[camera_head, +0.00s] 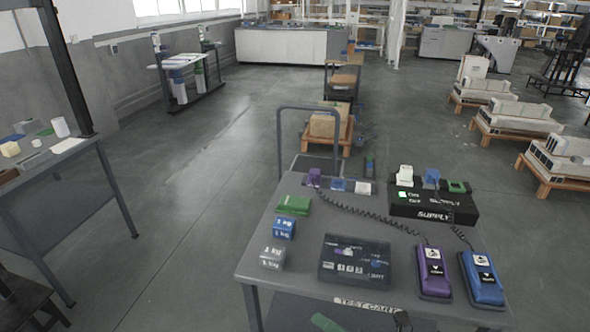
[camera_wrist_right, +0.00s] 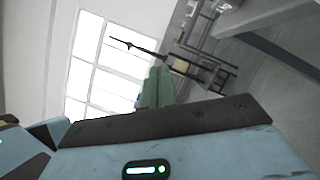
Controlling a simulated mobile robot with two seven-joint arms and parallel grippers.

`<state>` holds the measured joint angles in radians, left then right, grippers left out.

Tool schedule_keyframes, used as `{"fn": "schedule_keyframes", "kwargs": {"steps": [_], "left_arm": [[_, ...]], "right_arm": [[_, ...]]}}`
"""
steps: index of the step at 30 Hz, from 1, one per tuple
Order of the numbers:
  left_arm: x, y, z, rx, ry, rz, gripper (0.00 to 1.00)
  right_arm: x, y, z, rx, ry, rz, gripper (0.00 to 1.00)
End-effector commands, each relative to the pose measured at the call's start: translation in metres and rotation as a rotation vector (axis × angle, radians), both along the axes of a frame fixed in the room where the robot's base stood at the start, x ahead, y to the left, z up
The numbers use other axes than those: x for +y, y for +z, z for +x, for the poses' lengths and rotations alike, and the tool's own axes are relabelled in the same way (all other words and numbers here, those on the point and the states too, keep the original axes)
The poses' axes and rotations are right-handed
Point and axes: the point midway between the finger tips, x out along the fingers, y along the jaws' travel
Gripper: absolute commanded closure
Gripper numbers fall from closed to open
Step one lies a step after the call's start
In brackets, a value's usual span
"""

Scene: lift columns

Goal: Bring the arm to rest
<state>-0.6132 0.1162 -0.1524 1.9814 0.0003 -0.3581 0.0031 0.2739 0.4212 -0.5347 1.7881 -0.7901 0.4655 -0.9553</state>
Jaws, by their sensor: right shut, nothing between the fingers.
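My right gripper (camera_head: 325,322) shows only as a small green tip at the bottom edge of the head view, by the front of the test cart (camera_head: 262,215). In the right wrist view its green fingers (camera_wrist_right: 155,88) stick up beyond a dark bar, shut with nothing between them. The rest of the right arm is outside the head view. My left gripper is in neither view.
The cart carries a black supply box (camera_head: 433,205), a purple device (camera_head: 433,270), a blue device (camera_head: 483,278), a dark case (camera_head: 354,262), grey weights (camera_head: 273,257) and a green block (camera_head: 294,205). A side table (camera_head: 55,165) stands at left. Open floor lies between.

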Motion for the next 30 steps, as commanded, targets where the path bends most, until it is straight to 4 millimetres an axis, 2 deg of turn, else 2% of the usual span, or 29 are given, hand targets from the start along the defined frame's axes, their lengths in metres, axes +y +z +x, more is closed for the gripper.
{"fn": "schedule_keyframes", "kwargs": {"steps": [1,5,8,11,15,18,21,24,27,30], "left_arm": [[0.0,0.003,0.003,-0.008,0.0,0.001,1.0],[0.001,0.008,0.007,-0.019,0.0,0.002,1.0],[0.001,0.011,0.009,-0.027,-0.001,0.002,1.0],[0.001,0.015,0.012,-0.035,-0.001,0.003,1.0],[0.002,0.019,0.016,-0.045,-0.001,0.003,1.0],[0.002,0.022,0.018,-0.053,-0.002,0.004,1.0],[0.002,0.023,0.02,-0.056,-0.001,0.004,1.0],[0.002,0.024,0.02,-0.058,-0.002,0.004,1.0],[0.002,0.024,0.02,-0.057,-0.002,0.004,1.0],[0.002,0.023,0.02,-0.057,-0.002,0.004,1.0]], "right_arm": [[-0.008,-0.008,-0.005,0.138,-0.06,0.093,1.0],[-0.035,-0.038,-0.017,0.503,-0.223,0.35,1.0],[-0.058,-0.069,-0.036,0.776,-0.355,0.552,1.0],[-0.082,-0.104,-0.064,1.038,-0.499,0.763,1.0],[-0.112,-0.153,-0.12,1.371,-0.713,1.062,1.0],[-0.128,-0.18,-0.164,1.555,-0.859,1.256,1.0],[-0.137,-0.197,-0.2,1.678,-0.974,1.404,1.0],[-0.142,-0.206,-0.223,1.746,-1.047,1.495,1.0],[-0.144,-0.211,-0.233,1.775,-1.081,1.536,1.0],[-0.144,-0.211,-0.235,1.78,-1.086,1.544,1.0]]}}
